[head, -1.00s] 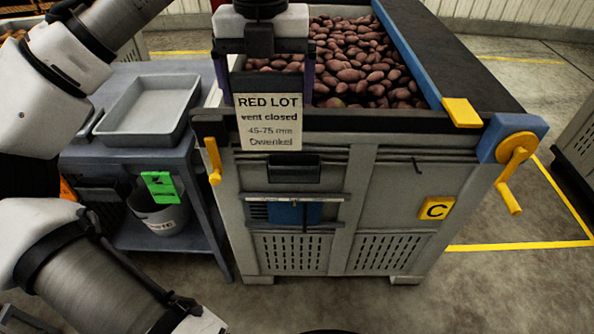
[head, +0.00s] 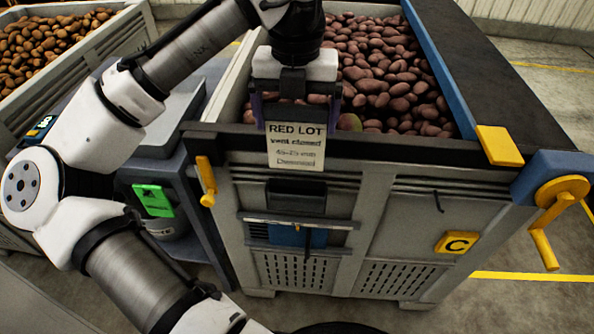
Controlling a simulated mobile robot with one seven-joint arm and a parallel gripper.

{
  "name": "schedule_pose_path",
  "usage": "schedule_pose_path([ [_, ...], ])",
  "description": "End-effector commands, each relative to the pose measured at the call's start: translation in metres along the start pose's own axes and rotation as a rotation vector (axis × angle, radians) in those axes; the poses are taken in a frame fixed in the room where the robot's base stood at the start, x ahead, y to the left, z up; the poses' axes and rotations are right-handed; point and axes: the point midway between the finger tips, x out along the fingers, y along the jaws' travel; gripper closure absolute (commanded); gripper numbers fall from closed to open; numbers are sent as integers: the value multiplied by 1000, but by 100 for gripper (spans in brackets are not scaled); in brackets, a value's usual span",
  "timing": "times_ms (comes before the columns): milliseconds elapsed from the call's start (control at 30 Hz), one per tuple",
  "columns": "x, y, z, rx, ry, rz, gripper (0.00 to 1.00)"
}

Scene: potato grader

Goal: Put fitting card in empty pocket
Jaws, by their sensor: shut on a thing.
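My gripper (head: 297,108) is shut on a cream card (head: 296,146) that hangs below it. The card's upper lines read "RED LOT" and "vent closed"; the smaller lines beneath are blurred. The card is in front of the upper rim of a grey bin (head: 390,215) full of red potatoes. A dark, pocket-like holder (head: 296,197) is on the bin's front, straight below the card. No card shows in it. The card's lower edge is a little above the holder in the picture; the depth between them is unclear.
Below the holder is a vent with a blue slide (head: 290,235). A green tag (head: 153,200) and a crate of brown potatoes (head: 90,62) are left.

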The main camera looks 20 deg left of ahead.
Motion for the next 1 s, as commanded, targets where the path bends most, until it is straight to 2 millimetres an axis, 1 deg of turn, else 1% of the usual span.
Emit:
schedule_pose_path([
  [33, 16, -1, -1, 4, 3, -4, 29],
  [100, 34, -1, -1, 3, 3, -4, 29],
  [200, 56, 0, 0, 1, 1, -2, 29],
  [300, 70, 0, 0, -1, 0, 2, 29],
  [533, 87, 0, 0, 0, 0, 1, 29],
  [700, 111, 0, 0, -1, 2, 2, 29],
  [767, 116, 0, 0, 0, 0, 1, 29],
  [1000, 118, 0, 0, 1, -1, 0, 29],
])
